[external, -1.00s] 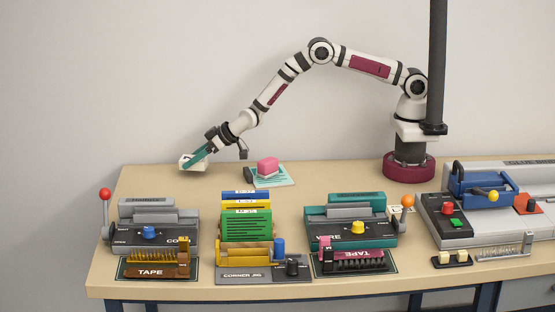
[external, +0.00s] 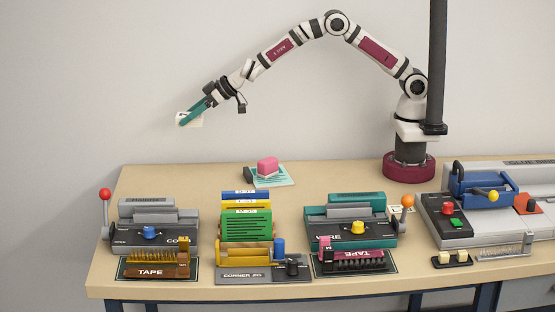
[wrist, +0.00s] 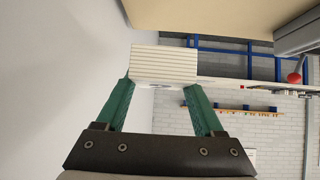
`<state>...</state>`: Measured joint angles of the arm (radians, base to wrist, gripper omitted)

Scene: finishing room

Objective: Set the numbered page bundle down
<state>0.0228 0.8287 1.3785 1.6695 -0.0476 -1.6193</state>
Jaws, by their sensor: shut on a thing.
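The page bundle (external: 196,123) is a small cream block high above the back left of the bench. In the wrist view the bundle (wrist: 165,62) shows a stack of page edges between the teal fingertips. My gripper (external: 186,117) is shut on it and tilts down to the left. In the wrist view my gripper (wrist: 160,85) has one finger at each side of the bundle. Nothing touches the bundle from below. No number on it can be read.
A pink block (external: 267,164) sits on a teal printed sheet (external: 284,181) at the back. A grey punch (external: 125,238), a corner jig (external: 236,277), a teal WIRE machine (external: 329,228) and a larger machine (external: 525,195) line the front and right. The back left benchtop (external: 165,182) is clear.

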